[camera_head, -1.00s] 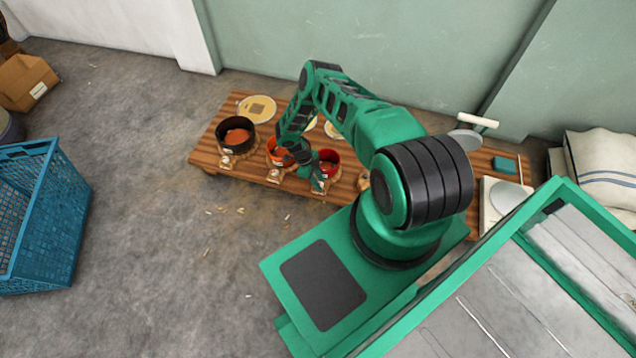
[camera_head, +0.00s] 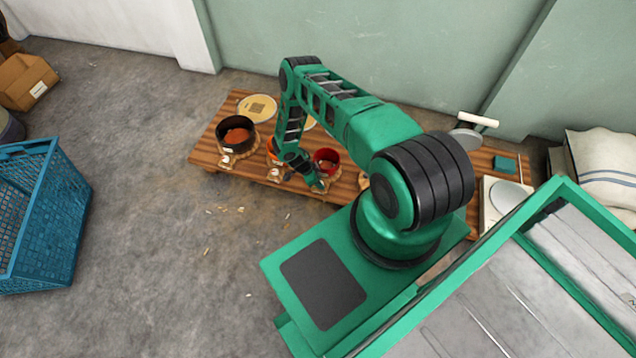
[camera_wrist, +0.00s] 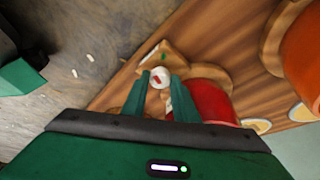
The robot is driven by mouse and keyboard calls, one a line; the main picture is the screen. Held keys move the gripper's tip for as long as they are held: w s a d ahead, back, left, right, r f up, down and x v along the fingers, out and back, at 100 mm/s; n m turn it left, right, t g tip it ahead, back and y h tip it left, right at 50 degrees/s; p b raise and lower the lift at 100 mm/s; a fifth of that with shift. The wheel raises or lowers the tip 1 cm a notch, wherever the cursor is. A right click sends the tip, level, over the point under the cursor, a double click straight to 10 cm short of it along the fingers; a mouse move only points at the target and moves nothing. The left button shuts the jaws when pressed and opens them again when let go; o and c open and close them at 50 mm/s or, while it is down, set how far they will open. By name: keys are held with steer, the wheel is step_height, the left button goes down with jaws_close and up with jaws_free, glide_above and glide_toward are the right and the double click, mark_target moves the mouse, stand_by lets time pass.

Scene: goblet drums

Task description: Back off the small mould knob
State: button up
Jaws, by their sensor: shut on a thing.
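The small mould is the red pot (camera_head: 325,159) on the low wooden platform, rightmost of the three pots. In the wrist view its red wall (camera_wrist: 212,101) is beside my fingers. A wooden block (camera_wrist: 178,56) at the mould's side carries the small mould's knob (camera_wrist: 160,76), a pale round disc with a red mark. My gripper (camera_wrist: 160,82) has a finger on each side of the knob and is shut on it. In the head view my gripper (camera_head: 318,184) is at the red pot's front edge, and the knob is hidden there.
A black pot (camera_head: 236,134) and a partly hidden orange pot (camera_head: 272,146) stand to the left on the platform (camera_head: 205,151). The orange pot also shows at the wrist view's right edge (camera_wrist: 302,58). A blue crate (camera_head: 40,220) stands on the floor at left.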

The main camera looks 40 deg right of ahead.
steer(key=n+t, duration=0.1)
steer(key=n, duration=0.2)
steer(key=shift+s+n+t, duration=0.1)
steer(key=shift+n+t, duration=0.2)
steer(key=shift+n, duration=0.1)
steer(key=n, duration=0.1)
steer(key=n+t, duration=0.1)
steer(key=n, duration=0.1)
steer(key=shift+s+d+n, duration=0.1)
steer(key=shift+s+n, duration=0.05)
steer(key=shift+n, duration=0.15)
steer(key=n+t, duration=0.1)
steer(key=n, duration=0.2)
steer(key=n+t+y, duration=0.1)
steer(key=n, duration=0.2)
steer(key=shift+s+d, duration=0.1)
steer(key=shift+n+y, duration=0.3)
steer(key=o, duration=0.7)
steer(key=shift+o, duration=0.2)
steer(key=shift+r, duration=0.1)
